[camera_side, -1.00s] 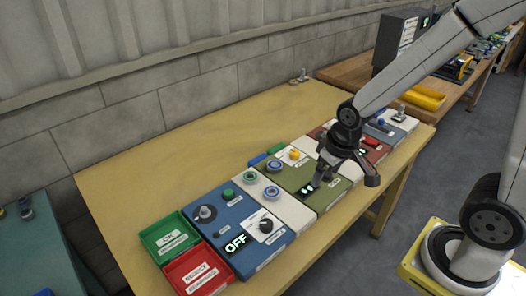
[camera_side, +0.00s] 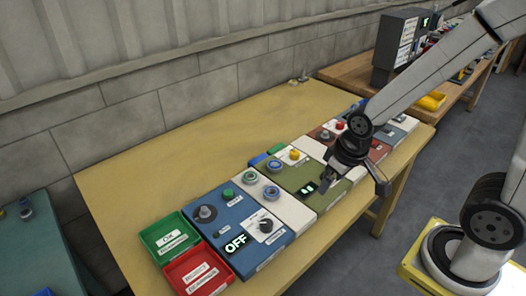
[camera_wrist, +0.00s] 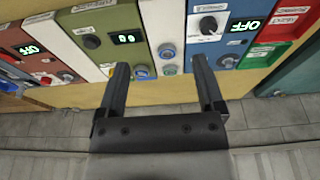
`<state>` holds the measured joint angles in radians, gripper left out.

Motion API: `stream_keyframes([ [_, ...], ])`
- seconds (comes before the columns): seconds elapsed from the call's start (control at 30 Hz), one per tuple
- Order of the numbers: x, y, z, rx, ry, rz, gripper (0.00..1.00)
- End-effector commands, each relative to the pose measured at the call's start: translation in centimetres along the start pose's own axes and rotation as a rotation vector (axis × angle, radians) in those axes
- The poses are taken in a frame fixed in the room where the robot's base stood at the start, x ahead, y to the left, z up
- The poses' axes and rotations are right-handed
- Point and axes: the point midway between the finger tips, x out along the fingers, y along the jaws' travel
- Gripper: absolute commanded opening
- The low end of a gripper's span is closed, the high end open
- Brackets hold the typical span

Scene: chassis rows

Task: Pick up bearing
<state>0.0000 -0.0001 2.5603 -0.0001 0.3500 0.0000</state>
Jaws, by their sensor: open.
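Ring-shaped bearings with blue centres sit on the panels. The wrist view shows these rings (camera_wrist: 170,69), (camera_wrist: 167,50) and (camera_wrist: 142,71) between the finger outlines. My gripper (camera_side: 327,185) is open and empty above the near right part of the green panel, to the right of the bearings. Its spread fingers (camera_wrist: 161,66) also show in the wrist view.
A blue panel (camera_side: 232,211) with knobs and an OFF display is left of the white panel. A green bin (camera_side: 168,238) and a red bin (camera_side: 196,270) lie beyond it. A red panel (camera_side: 376,150) is on the right. The table's far part (camera_side: 200,150) is bare.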

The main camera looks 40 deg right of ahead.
Motion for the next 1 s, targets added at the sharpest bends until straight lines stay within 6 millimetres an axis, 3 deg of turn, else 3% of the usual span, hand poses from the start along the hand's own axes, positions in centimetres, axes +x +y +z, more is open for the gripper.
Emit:
stream_keyframes([
  [0.33,0.0,0.0,0.0,0.0,0.0,0.0,0.87],
  [0.37,0.0,0.0,0.0,0.0,0.0,0.0,0.9],
  [0.4,0.0,0.0,0.0,0.0,0.0,0.0,1.0],
  [0.7,0.0,0.0,-0.2,-0.006,-0.001,0.0,1.0],
  [0.87,0.3,0.2,-1.4,-0.051,-0.008,0.001,1.0],
  [1.0,0.8,0.6,-3.6,-0.142,-0.025,0.002,1.0],
])
